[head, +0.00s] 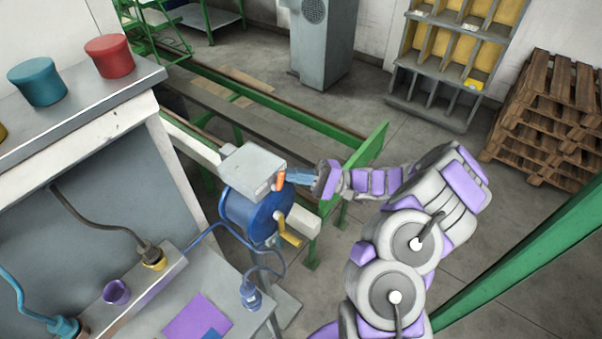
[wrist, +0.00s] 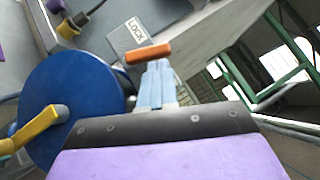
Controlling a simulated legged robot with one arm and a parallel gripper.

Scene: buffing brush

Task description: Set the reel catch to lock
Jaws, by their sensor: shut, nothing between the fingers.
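The blue cable reel (head: 250,215) hangs under a grey housing (head: 252,168). In the wrist view the blue reel (wrist: 75,110) fills the left side, with its yellow crank handle (wrist: 40,130) in front. The orange catch lever (head: 280,180) is on the housing's right side. In the wrist view the orange catch (wrist: 148,54) lies just past my fingertips, below a label reading LOCK (wrist: 128,36). My gripper (head: 290,176) is shut with blue fingers, close beside the catch; it also shows in the wrist view (wrist: 152,70). I cannot tell whether the fingertips touch the catch.
A grey workbench (head: 205,290) with plugs and a blue cable (head: 268,252) is at lower left. Blue and red pots (head: 110,56) stand on the upper shelf. Green rails (head: 300,118) run behind the reel. Wooden pallets (head: 550,115) are at right.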

